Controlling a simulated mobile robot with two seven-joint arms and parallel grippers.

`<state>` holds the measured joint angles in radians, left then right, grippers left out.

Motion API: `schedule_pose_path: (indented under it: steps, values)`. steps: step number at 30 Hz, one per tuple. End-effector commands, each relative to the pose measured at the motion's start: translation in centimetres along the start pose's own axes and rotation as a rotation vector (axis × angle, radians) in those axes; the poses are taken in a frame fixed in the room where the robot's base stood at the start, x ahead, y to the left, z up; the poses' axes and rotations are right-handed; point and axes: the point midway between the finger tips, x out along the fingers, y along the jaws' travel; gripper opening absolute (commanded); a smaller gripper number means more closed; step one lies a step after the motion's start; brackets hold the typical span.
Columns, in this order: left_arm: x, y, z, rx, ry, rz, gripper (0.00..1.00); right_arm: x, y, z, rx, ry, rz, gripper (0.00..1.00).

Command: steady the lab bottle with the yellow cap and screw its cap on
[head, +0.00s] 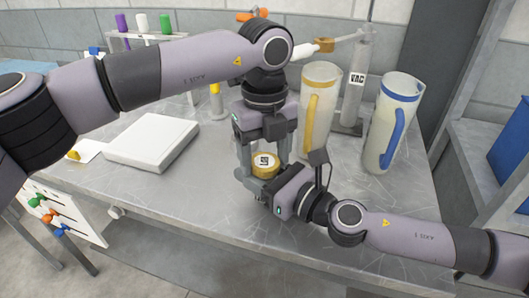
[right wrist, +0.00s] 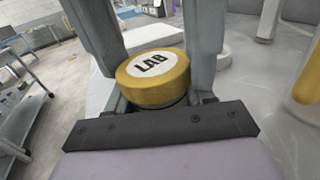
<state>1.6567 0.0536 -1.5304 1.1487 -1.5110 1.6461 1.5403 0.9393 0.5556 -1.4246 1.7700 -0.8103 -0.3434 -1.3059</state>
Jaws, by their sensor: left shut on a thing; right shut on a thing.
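The lab bottle's yellow cap (head: 264,166) has a round white label on top. In the right wrist view the cap (right wrist: 153,80) reads LAB and looks level on the bottle. My left gripper (head: 263,158) points straight down, shut on the cap with one finger on each side. My right gripper (head: 259,184) comes in low from the right, shut on the bottle below the cap. The bottle's body is almost wholly hidden by the cap and the fingers. I cannot tell how tightly the cap is seated.
A yellow-handled jug (head: 318,105) and a blue-handled jug (head: 391,125) stand close behind on the right. A clear cylinder marked VAC (head: 355,85) stands between them. A flat white device (head: 152,142) lies at left. A tube rack (head: 140,36) stands behind. The front table edge is clear.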

Motion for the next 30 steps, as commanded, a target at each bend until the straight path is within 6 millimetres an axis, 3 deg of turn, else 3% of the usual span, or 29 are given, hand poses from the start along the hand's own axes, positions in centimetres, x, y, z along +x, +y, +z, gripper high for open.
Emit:
schedule_pose_path:
  steps: [8,17,18,20,30]
  values:
    - [0.00,0.11,0.08,0.239,0.000,0.004,0.31,-0.04,-0.30,-0.04,0.000,0.001,-0.007,0.00]
    - [0.00,0.14,0.10,0.263,0.000,0.005,0.31,-0.05,-0.37,-0.06,0.000,0.001,-0.009,0.00]
    - [0.00,0.14,0.11,0.263,0.000,0.005,0.71,-0.05,-0.38,-0.06,0.000,0.001,-0.009,0.00]
    - [0.00,0.13,0.11,0.262,0.000,0.005,0.90,-0.05,-0.39,-0.06,-0.001,0.001,-0.010,0.00]
    - [-0.01,-0.08,-0.10,0.266,0.001,-0.002,0.93,0.01,0.07,-0.04,0.000,0.001,0.002,0.00]
